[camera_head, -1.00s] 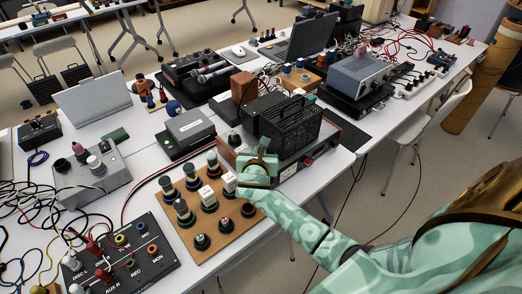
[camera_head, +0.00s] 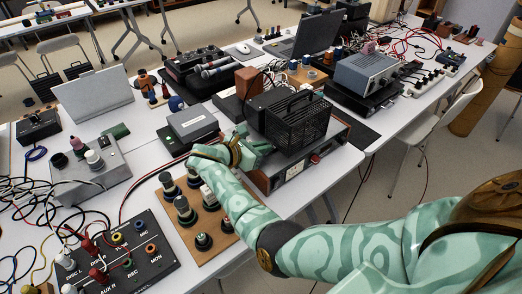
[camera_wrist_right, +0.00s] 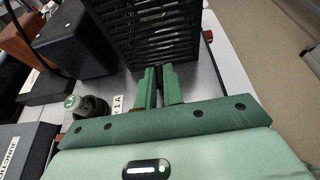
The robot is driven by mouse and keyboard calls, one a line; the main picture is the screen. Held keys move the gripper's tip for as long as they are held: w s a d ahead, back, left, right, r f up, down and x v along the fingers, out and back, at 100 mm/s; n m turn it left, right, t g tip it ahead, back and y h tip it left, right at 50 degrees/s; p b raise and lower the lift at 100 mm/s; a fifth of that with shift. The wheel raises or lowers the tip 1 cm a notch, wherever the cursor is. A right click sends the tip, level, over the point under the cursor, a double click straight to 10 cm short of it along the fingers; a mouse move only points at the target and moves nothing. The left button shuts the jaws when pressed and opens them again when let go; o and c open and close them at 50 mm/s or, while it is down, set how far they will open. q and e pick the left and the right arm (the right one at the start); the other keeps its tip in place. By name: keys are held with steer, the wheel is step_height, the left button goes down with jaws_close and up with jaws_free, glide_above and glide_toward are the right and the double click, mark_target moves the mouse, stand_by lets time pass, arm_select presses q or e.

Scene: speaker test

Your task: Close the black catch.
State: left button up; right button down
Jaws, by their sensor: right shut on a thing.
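A black ribbed, grille-sided case (camera_head: 297,122) with a handle on top stands on a silver-fronted unit. Its grille fills the top of the right wrist view (camera_wrist_right: 150,30). My right gripper (camera_head: 268,147) is at the near left side of the case. In the right wrist view its two green fingers (camera_wrist_right: 160,76) are close together at the grille's lower edge. A small dark part shows between the fingertips; it seems to be the black catch, mostly hidden by the fingers. My left gripper is not in view.
A wooden board (camera_head: 215,232) with several knobs lies under my right forearm. A grey box (camera_head: 190,122) stands left of the hand, and a brown block (camera_head: 248,82) behind the case. A black connector panel (camera_head: 125,255) and tangled cables lie at the front left.

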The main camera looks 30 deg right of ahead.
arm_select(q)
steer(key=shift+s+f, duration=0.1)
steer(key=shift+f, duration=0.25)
arm_select(e)
steer(key=shift+g, duration=0.3)
steer(key=c, duration=1.5)
jaws_free()
